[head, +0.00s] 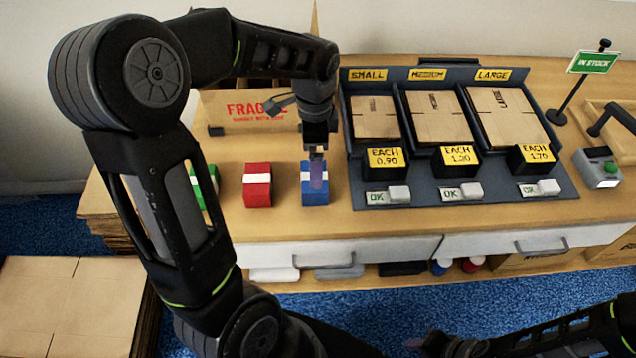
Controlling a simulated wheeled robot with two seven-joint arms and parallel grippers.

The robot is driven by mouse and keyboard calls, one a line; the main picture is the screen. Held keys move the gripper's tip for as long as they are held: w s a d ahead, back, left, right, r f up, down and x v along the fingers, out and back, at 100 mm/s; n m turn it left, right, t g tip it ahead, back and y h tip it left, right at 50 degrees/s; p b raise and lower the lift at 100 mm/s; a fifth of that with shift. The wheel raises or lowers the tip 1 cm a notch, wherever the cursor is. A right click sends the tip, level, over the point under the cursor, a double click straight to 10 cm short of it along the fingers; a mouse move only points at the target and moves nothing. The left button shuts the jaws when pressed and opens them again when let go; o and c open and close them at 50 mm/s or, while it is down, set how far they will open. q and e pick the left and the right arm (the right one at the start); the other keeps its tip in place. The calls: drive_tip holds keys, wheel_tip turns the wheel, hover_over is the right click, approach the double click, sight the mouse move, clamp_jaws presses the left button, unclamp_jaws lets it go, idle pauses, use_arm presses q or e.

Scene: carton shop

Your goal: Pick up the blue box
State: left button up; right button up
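The blue box (309,196) with a white band stands on the wooden counter, left of the dark carton display. My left gripper (317,172) points down right at the blue box and overlaps its top and front face in the head view. The gap between its fingers is not clear, so I cannot tell whether they touch or hold the box. The box appears to rest on the counter. My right gripper (428,343) is low at the bottom edge, away from the counter, and its fingers are hard to make out.
A red box (257,188) and a partly hidden green box (209,177) stand left of the blue box. A "FRAGILE" carton (243,106) is behind. The display (352,170) with small, medium and large cartons is close on the right. Bare counter (285,222) lies in front.

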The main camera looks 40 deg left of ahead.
use_arm(q)
drive_tip(key=shift+s+f, duration=0.1)
drive_tip(key=shift+f, duration=1.15)
drive_tip(key=shift+s+f, duration=0.2)
drive_tip(key=shift+f, duration=2.45)
drive_tip(key=c, duration=1.3)
